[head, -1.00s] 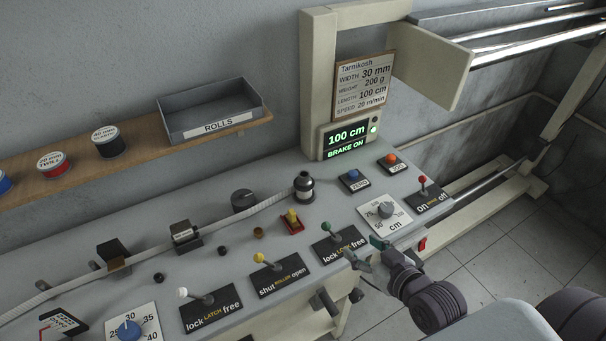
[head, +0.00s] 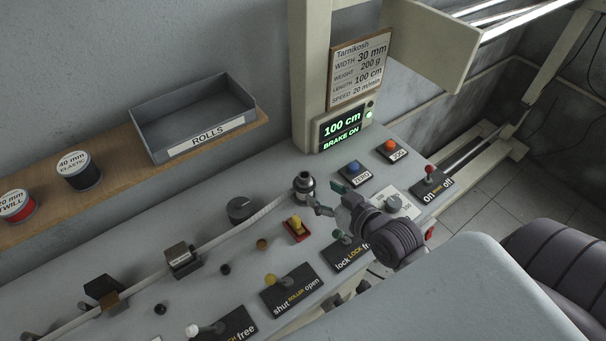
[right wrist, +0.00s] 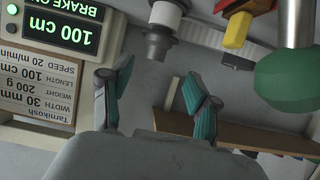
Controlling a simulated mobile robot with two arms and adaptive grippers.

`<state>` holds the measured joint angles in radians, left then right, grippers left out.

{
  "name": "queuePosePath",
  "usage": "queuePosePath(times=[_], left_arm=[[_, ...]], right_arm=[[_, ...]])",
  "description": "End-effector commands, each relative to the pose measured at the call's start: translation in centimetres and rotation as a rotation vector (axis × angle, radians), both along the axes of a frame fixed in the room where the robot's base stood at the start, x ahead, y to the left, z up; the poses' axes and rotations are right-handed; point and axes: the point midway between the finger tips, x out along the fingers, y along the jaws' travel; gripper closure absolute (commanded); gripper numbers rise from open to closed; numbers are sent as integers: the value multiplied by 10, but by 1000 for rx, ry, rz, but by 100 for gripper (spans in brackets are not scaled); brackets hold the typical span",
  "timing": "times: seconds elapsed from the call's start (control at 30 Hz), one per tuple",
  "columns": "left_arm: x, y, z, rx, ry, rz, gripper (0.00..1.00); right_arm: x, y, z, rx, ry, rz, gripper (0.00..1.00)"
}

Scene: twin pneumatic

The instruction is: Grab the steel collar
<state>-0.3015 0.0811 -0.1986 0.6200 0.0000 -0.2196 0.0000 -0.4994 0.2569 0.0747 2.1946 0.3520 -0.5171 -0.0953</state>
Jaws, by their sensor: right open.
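The steel collar (head: 304,187) appears to be the grey metal ring on the small upright post at the back of the panel. In the right wrist view the collar (right wrist: 158,42) shows beyond the fingers, below a white and dark part of the post. My right gripper (head: 326,198) is just right of the post in the head view. Its teal-padded fingers are apart with nothing between them, and in the right wrist view the gripper (right wrist: 150,88) faces the collar without visible contact. My left gripper is out of view.
A yellow-and-red switch (head: 296,228) stands close in front of the post. The green-knobbed lock lever (head: 341,236) is partly behind my arm. The blue ZERO button (head: 353,168) and display column (head: 312,70) are behind. A pale tape (head: 225,240) runs to the post.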

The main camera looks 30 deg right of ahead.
Motion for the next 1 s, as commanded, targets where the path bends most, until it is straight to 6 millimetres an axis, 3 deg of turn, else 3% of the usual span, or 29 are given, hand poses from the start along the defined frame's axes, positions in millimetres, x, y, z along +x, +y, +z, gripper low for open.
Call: queuePosePath(times=[0.2, 0.37, 0.67, 1.0], left_arm=[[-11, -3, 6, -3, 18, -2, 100], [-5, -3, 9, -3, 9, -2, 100], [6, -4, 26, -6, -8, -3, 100], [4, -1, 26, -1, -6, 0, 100]], right_arm=[[32, 5, -11, 1, -1, 1, 39], [41, 5, -14, 0, -1, 1, 39], [81, 6, -24, 1, -1, 0, 39], [87, 7, -29, 0, 0, 0, 41]])
